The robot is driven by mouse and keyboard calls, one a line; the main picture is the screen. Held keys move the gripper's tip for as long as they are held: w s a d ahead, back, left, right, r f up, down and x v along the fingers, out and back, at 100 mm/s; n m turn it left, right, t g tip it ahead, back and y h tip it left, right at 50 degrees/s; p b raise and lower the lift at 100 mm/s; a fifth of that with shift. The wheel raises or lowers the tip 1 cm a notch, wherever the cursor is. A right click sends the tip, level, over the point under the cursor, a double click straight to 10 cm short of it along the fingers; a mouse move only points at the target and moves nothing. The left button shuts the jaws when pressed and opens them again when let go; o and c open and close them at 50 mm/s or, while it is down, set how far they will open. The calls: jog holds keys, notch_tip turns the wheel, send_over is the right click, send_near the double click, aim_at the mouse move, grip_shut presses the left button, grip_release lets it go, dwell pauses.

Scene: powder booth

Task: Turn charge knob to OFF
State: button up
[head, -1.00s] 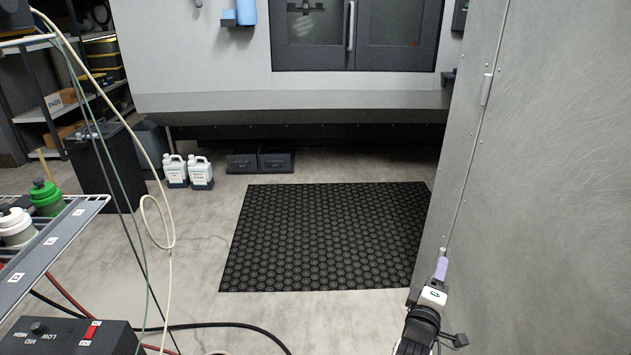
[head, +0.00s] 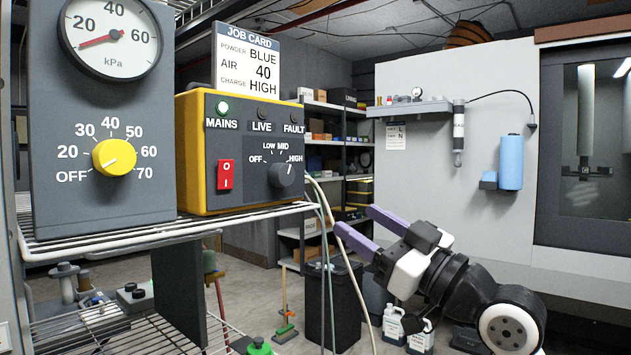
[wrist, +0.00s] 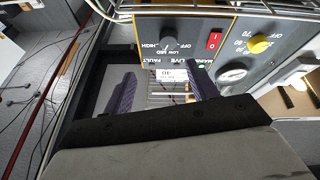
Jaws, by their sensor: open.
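The charge knob (head: 282,174) is a dark round knob on the front of a yellow-and-black control box (head: 243,186). Its scale reads OFF, LOW, MID, HIGH, and its pale mark seems to point up and right, toward HIGH. My gripper (head: 355,221) has two purple fingers, spread apart and empty. In the head view it is to the right of and lower than the knob, apart from the box. In the wrist view the scene is upside down; the knob (wrist: 169,46) shows beyond the gap between the fingers (wrist: 161,88).
The box stands on a wire shelf (head: 130,236) beside a grey panel with a yellow knob (head: 114,157) and gauge (head: 112,38). A red switch (head: 226,174) is left of the charge knob. A job card (head: 247,60) stands on top. Cables hang between box and gripper.

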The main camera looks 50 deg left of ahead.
aim_at(287, 178)
jog(key=shift+g, duration=0.6)
jog(key=p+x, duration=0.1)
jog(key=x, duration=0.4)
jog(key=p+x, duration=0.2)
jog(key=x, duration=0.2)
jog(key=s+p+x, duration=0.1)
jog(key=x, duration=0.4)
jog(key=shift+s+a+r+p, duration=0.1)
jog(key=shift+a+r+p, duration=0.1)
jog(key=shift+p, duration=0.2)
jog(key=c, duration=1)
